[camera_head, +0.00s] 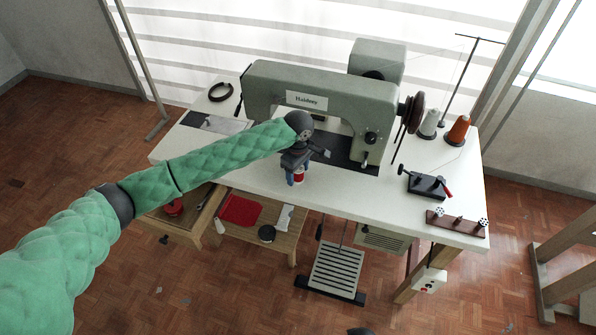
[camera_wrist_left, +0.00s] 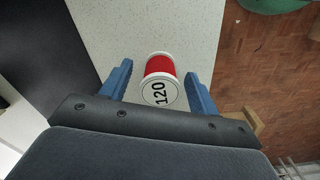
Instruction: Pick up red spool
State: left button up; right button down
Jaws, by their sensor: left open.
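The red spool (camera_head: 299,174) stands on the white table near its front edge, below the sewing machine. In the left wrist view the red spool (camera_wrist_left: 160,68) has white ends, and its top is marked 120. My left gripper (camera_head: 297,180) is open above the spool. Its two blue fingers (camera_wrist_left: 158,88) lie to either side of the spool, with a gap on each side; I cannot tell how far down they reach. The right gripper does not show clearly.
The sewing machine (camera_head: 330,95) stands right behind the spool. White and orange thread cones (camera_head: 457,130), a small black clamp device (camera_head: 428,186) and a brown rack (camera_head: 456,223) are at the right.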

pick_arm(q)
jog(key=shift+f, duration=0.15)
jog(key=c, duration=1)
jog(key=shift+c, duration=0.2)
